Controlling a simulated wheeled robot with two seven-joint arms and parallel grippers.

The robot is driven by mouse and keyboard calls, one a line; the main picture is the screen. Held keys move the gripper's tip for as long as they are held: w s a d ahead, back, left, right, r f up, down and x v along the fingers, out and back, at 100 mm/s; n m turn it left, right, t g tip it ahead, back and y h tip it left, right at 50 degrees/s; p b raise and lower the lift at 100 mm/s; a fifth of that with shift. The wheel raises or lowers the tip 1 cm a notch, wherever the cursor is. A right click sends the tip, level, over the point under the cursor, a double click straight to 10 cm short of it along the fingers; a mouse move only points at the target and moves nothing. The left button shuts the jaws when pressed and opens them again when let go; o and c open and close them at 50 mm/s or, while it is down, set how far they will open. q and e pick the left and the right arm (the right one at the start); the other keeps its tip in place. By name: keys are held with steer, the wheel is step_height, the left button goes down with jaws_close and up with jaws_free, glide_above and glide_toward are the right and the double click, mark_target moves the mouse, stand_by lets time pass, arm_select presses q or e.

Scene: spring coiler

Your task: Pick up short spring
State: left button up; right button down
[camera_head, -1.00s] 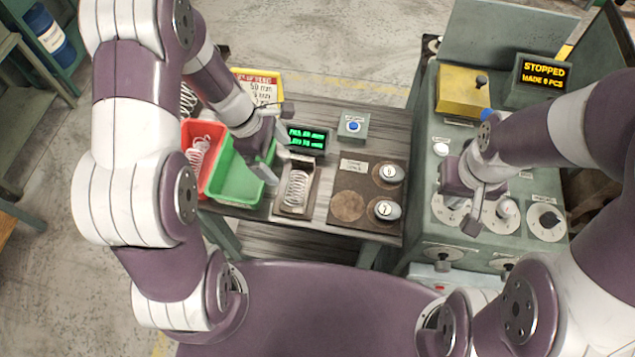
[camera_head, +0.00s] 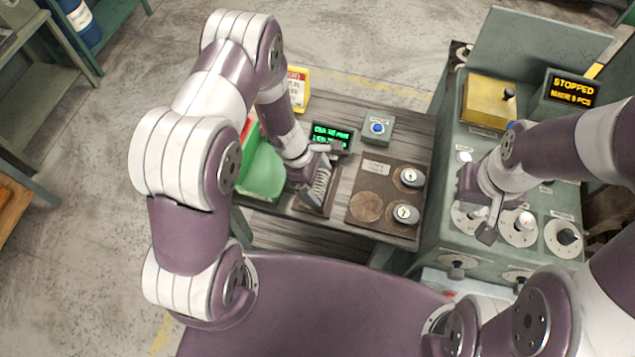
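A coiled metal spring (camera_head: 320,184) lies in a small dark tray (camera_head: 327,208) on the table, partly hidden by my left gripper. My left gripper (camera_head: 322,172) is right over this tray at the spring. Its fingers look spread, one toward the green display and one at the spring's near left; whether they touch the spring I cannot tell. My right gripper (camera_head: 478,208) looks open and empty over the dials of the green machine (camera_head: 450,225).
A lit display (camera_head: 332,136) stands behind the tray. To the right are a blue-button box (camera_head: 377,130) and a brown board (camera_head: 385,212) with two round weights (camera_head: 406,214). The machine's screen (camera_head: 572,90) reads STOPPED.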

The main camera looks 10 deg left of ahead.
mark_target(319, 182)
arm_select(q)
steer(key=c, duration=0.7)
steer(key=shift+s+a, duration=0.1)
steer(key=shift+c, duration=0.4)
steer(key=r, duration=0.4)
steer(key=shift+d+r+b, duration=0.15)
steer(key=shift+d+b, duration=0.1)
steer(key=shift+b, duration=0.15)
steer(key=s+d+r+b, duration=0.1)
steer(key=s+d+r, duration=0.5)
steer(key=d, duration=0.3)
steer(key=shift+s+d+r, duration=0.15)
steer(key=shift+d+r, duration=0.05)
steer(key=shift+r, duration=0.2)
